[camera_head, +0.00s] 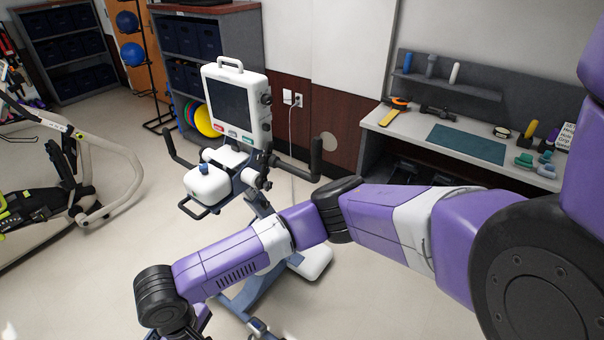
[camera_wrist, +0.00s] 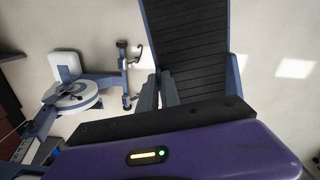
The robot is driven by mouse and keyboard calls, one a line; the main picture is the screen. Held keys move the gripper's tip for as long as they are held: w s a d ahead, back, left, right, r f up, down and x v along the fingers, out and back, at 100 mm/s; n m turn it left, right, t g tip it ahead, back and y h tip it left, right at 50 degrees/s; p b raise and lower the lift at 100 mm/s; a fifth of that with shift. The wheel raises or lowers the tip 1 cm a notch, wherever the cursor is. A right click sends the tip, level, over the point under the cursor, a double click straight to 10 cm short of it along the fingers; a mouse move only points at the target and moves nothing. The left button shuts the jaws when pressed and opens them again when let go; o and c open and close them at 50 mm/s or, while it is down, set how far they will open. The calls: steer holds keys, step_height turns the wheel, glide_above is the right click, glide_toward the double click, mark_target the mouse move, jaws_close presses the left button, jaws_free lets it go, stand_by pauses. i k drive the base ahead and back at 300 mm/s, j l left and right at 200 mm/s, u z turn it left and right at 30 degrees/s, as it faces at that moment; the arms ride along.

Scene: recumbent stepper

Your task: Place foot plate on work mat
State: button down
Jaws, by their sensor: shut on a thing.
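The foot plate (camera_wrist: 188,45) is a long black ribbed plate with blue-grey side edges. In the wrist view it fills the upper middle, reaching away from my gripper (camera_wrist: 160,92). My gripper's grey fingers are shut on its near end; the exact contact is partly hidden by the black edge of my wrist. In the head view my arm reaches down to the lower left, and I cannot make out the gripper or plate there. The work mat (camera_head: 466,143) is a flat teal rectangle on the bench at the right, bare and well away from my gripper.
The white recumbent stepper (camera_head: 238,105) stands mid-room; its base and arms also show in the wrist view (camera_wrist: 75,95). The bench (camera_head: 400,132) carries an orange-and-yellow tool (camera_head: 390,114), dumbbells (camera_head: 525,160) and small items around the mat. Another exercise machine (camera_head: 50,200) stands left.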

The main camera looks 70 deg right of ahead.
mark_target(466, 142)
steer(key=z, duration=0.5)
steer(key=j+z, duration=0.1)
steer(key=z, duration=0.4)
steer(key=j+z, duration=0.1)
steer(key=z, duration=0.85)
steer(key=k+z, duration=0.1)
steer(key=z, duration=0.4)
